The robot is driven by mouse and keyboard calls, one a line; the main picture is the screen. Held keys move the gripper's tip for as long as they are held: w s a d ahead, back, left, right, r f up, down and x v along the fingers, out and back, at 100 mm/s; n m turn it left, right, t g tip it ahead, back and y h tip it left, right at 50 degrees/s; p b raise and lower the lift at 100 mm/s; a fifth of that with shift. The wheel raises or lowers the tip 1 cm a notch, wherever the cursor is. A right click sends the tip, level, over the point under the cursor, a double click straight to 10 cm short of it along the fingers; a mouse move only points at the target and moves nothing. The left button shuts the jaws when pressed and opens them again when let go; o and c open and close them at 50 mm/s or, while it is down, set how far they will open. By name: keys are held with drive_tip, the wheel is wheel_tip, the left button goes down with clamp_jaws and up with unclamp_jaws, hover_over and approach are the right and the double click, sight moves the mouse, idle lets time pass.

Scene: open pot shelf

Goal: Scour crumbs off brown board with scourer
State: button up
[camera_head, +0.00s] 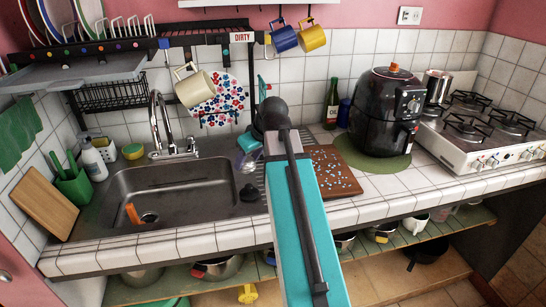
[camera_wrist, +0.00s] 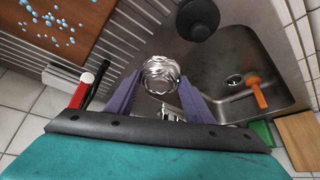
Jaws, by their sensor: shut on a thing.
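The brown board (camera_head: 335,171) lies on the tiled counter right of the sink, with several small light-blue crumbs scattered over it. It also shows in the top left of the wrist view (camera_wrist: 62,25). A shiny, crinkled metal scourer (camera_wrist: 160,74) sits between the purple fingers of my gripper (camera_wrist: 160,84), which is shut on it. My gripper (camera_head: 246,160) is over the ribbed drainer at the sink's right edge, left of the board and apart from it. In the head view my arm hides part of the board's left side and the scourer is hard to make out.
The sink (camera_head: 165,190) holds an orange item (camera_head: 132,213); a black round item (camera_head: 250,193) is at its right edge. A black air fryer (camera_head: 385,110) stands on a green mat (camera_head: 345,150) behind the board. Mugs (camera_head: 312,39) hang above. The front counter strip is clear.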

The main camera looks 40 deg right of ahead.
drive_tip(key=w+a+m+h, duration=0.1)
drive_tip(key=w+a, duration=0.3)
drive_tip(key=a, duration=1.2)
drive_tip(key=shift+m, duration=0.4)
drive_tip(key=shift+w+r, duration=0.1)
drive_tip(key=shift+d, duration=0.15)
